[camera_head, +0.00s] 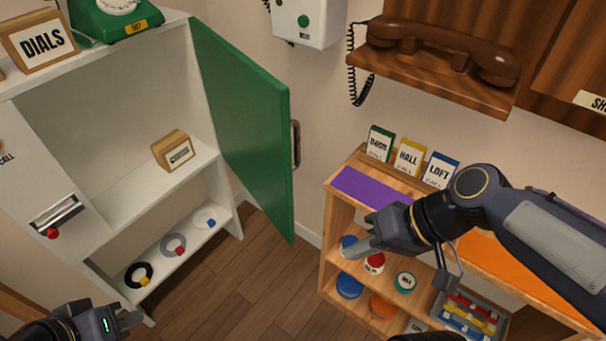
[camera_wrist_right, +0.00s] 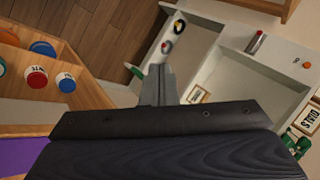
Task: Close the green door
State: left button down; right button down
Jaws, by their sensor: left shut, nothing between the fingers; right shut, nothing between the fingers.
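The green door (camera_head: 245,120) stands wide open on the right side of the white cabinet (camera_head: 225,190). Its dark handle (camera_head: 296,143) is on the side facing right. My right gripper (camera_head: 352,250) is shut and empty, in front of the wooden shelf and to the right of the door's lower edge, apart from it in the head view. In the right wrist view the right gripper (camera_wrist_right: 157,80) points towards the cabinet. My left gripper (camera_head: 135,317) is shut and empty at the bottom left, near the cabinet's lower front corner.
A wooden shelf (camera_head: 328,220) with colored lids and cards stands at the right. A brown phone (camera_head: 440,45) hangs above it. Inside the cabinet are a small labelled box (camera_head: 173,150) and several rings (camera_head: 173,244). Wooden floor (camera_head: 235,275) lies clear between cabinet and shelf.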

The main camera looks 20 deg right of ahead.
jog(key=w+d+r+m+t+y, duration=0.2)
jog(key=w+y, duration=0.2)
jog(key=w, duration=0.4)
jog(key=w+d+r+m+t+y, duration=0.1)
jog(key=w+d+t+y, duration=0.15)
jog(key=w+y, duration=0.45)
jog(key=w+a+h, duration=0.2)
jog(key=w+a, duration=0.4)
jog(key=a, duration=0.3)
jog(key=shift+r, duration=0.15)
jog(key=shift+d, duration=0.1)
